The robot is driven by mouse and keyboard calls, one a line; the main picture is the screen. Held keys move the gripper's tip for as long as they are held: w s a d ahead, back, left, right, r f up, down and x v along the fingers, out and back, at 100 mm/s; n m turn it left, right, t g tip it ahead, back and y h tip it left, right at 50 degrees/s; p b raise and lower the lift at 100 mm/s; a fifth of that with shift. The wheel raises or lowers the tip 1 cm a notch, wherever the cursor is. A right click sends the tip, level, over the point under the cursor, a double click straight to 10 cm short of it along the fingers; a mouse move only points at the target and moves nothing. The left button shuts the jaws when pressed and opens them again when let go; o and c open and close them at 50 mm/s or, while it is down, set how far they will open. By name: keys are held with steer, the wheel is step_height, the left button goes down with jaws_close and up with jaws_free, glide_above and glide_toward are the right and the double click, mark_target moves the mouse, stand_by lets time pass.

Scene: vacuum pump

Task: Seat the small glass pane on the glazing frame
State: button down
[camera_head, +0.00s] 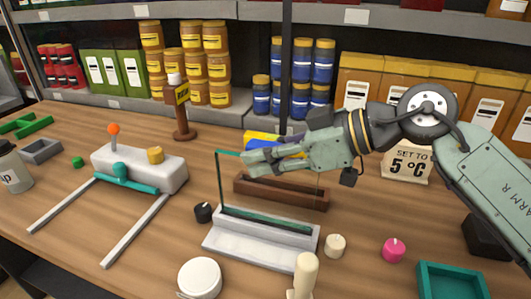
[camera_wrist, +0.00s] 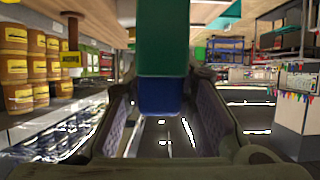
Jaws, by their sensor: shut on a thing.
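The small glass pane (camera_head: 219,178) is clear with thin green edges and stands upright in the head view. My gripper (camera_head: 250,161) is shut on it near its top, with the fingers pointing left. In the wrist view, a teal slab (camera_wrist: 162,45) with a dark blue lower end lies between the fingers (camera_wrist: 162,115); it looks like the pane edge-on. The pale glazing frame (camera_head: 260,252) lies below, with a dark green strip along its slot. The pane's lower edge is over this slot; I cannot tell whether it touches.
A brown wooden rack (camera_head: 310,199) stands behind the frame. A black knob-like piece (camera_head: 203,212), a cream cylinder (camera_head: 335,245), a pale upright piece (camera_head: 305,272) and a white round tub (camera_head: 200,279) surround the frame. A white device (camera_head: 170,174) with rails stands left.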

steer(key=shift+f+b, duration=1.65)
steer(key=shift+f, duration=0.25)
stand_by(0.9)
steer(key=c, duration=1.2)
jaws_free()
steer(key=shift+c, duration=0.2)
steer(key=shift+r+p, duration=3.2)
steer(key=shift+r, duration=1.3)
